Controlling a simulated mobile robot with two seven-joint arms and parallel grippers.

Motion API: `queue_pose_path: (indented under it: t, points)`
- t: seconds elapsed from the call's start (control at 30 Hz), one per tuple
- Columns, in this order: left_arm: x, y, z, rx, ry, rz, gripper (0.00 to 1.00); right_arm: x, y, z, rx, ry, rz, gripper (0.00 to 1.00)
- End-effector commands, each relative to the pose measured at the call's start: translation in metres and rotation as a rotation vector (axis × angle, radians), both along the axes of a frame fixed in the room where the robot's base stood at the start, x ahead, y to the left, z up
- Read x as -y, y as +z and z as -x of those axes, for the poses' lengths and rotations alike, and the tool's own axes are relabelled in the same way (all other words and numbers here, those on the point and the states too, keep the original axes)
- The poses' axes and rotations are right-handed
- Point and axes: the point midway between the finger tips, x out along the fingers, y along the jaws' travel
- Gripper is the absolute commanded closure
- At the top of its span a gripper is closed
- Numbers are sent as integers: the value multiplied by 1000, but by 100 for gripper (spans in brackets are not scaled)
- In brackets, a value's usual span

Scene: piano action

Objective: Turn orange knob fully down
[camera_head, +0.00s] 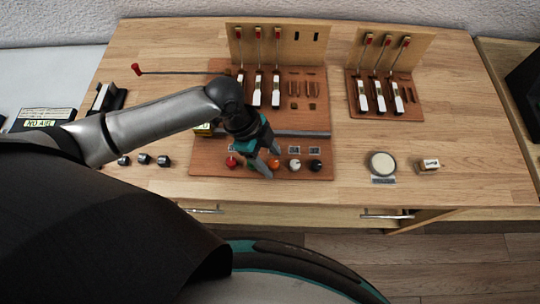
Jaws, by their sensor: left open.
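The orange knob (274,164) sits in a row of coloured knobs along the front of the brown board (215,180). My left gripper (268,162) comes down from above and is open, with its fingers right at the orange knob. One finger hides part of the area just left of the knob. I cannot tell whether the fingers touch it. My right gripper is not in view.
A red knob (231,162) stands to the left; a white knob (294,164) and a black knob (315,165) stand to the right. A grey rod (302,134) lies behind them.

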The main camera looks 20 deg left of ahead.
Motion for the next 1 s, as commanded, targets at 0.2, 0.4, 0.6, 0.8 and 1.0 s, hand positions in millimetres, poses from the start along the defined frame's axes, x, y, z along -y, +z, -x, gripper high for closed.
queue_pose_path:
  t: [0.2,0.4,0.6,0.8,1.0]
  points:
    - [0,0,0,0,0,0,55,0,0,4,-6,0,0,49]
    - [0,0,0,0,0,0,78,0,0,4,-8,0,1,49]
    - [0,0,0,0,1,0,100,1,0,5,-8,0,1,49]
    - [0,0,0,0,1,0,100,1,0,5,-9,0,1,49]
    - [0,1,0,-1,10,0,100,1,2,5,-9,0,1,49]
